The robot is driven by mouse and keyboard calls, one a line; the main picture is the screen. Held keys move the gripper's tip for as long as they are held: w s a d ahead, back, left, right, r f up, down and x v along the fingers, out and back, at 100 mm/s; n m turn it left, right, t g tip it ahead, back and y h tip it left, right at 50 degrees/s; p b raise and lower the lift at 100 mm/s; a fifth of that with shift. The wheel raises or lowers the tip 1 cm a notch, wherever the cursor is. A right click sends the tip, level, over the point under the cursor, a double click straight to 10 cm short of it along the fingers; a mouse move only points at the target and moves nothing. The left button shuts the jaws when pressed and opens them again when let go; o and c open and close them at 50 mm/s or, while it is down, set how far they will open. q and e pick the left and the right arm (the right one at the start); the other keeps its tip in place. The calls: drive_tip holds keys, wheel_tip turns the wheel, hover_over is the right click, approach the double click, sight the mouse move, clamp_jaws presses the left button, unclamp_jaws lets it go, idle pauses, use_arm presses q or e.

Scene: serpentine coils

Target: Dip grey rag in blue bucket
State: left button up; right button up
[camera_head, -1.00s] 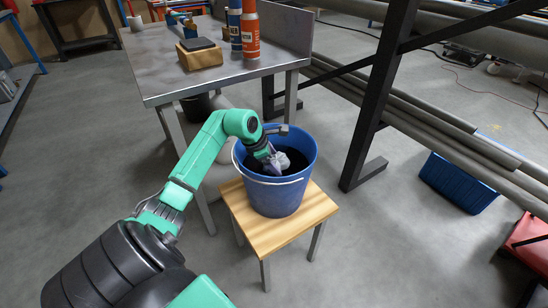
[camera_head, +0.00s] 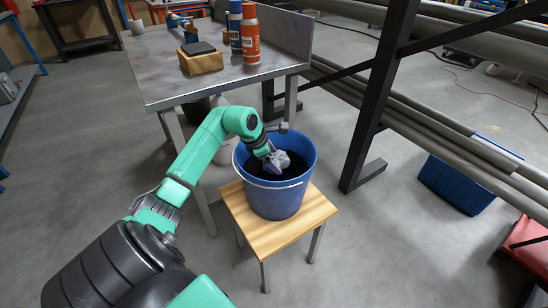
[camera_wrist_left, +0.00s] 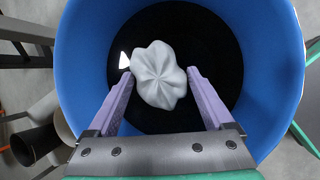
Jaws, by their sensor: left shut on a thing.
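The blue bucket (camera_head: 275,199) stands upright on a small wooden stool, with dark contents inside. The grey rag (camera_head: 278,162) is a crumpled bundle inside the bucket's mouth. My left gripper (camera_head: 270,160) reaches down into the bucket from the left and is shut on the rag. In the left wrist view, the rag (camera_wrist_left: 158,76) sits between the two purple fingers (camera_wrist_left: 160,92), over the dark contents, with the blue bucket wall (camera_wrist_left: 270,60) around it. I cannot tell whether the rag touches the contents. My right gripper is not in view.
The wooden stool (camera_head: 250,231) has a narrow top around the bucket. A black rack post (camera_head: 375,110) stands close to the right. A blue crate (camera_head: 457,185) lies further right.

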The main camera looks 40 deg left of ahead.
use_arm(q)
wheel_tip(320, 180, up, 11)
drive_tip(key=p, duration=0.6)
drive_tip(key=shift+f, duration=0.15)
